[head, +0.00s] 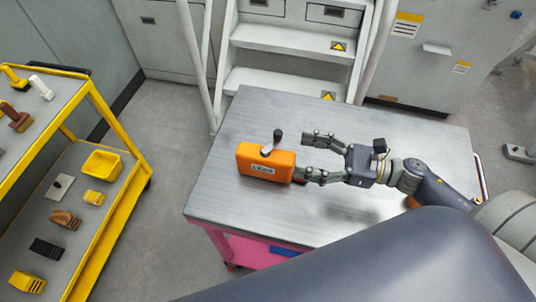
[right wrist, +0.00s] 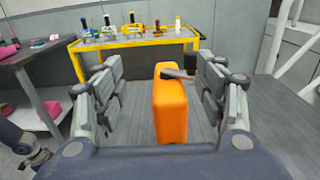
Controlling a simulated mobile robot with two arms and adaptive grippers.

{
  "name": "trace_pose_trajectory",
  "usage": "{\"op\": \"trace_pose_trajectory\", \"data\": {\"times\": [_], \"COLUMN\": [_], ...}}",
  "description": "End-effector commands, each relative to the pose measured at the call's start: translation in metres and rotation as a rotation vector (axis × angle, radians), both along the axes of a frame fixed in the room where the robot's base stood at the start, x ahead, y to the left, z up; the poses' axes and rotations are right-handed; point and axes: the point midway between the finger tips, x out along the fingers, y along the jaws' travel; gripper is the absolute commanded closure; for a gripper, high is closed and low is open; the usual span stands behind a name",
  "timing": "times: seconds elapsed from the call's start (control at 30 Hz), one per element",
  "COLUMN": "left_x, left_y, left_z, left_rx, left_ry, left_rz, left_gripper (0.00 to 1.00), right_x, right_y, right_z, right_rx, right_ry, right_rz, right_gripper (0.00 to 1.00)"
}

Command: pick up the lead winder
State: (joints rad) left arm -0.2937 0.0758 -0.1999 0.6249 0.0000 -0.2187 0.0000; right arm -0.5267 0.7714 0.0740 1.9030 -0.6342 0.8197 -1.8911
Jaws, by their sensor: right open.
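The lead winder is an orange box (head: 266,164) with a white label and a dark crank handle on top. It stands on the metal-topped table (head: 225,190). My right gripper (head: 302,157) is open at the winder's right end in the head view, its fingers pointing left towards it. The near fingertip is at or very close to the box's end; I cannot tell whether it touches. In the right wrist view the winder (right wrist: 170,108) shows upright between the two spread fingers, nearer the right one.
A yellow cart (head: 118,210) with small tools and bins stands at the left. White steps (head: 285,80) and cabinets (head: 420,50) are behind the table. The tabletop around the winder is clear.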

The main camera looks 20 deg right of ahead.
Motion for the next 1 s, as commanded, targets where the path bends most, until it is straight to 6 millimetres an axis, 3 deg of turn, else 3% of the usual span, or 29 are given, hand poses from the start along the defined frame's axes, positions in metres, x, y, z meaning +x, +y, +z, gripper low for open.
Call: {"op": "trace_pose_trajectory", "data": {"times": [0.4,0.6,0.77,1.0], "left_x": [-0.018,-0.015,-0.008,-0.005], "left_y": [0.006,0.006,0.006,0.005], "left_z": [-0.047,-0.068,-0.069,-0.056], "left_rx": [0.008,0.009,0.007,0.006], "left_ry": [0.028,0.024,0.013,0.007], "left_rz": [-0.002,-0.002,-0.002,-0.002], "left_gripper": [0.35,0.35,0.35,0.35], "right_x": [0.000,0.000,0.002,0.021], "right_y": [0.000,0.000,0.003,0.030], "right_z": [-0.046,-0.067,-0.069,-0.065], "right_rx": [0.001,0.001,0.002,0.003], "right_ry": [0.001,0.001,0.000,-0.001], "right_rz": [0.000,0.000,0.000,0.000], "right_gripper": [0.35,0.35,0.35,0.35]}}
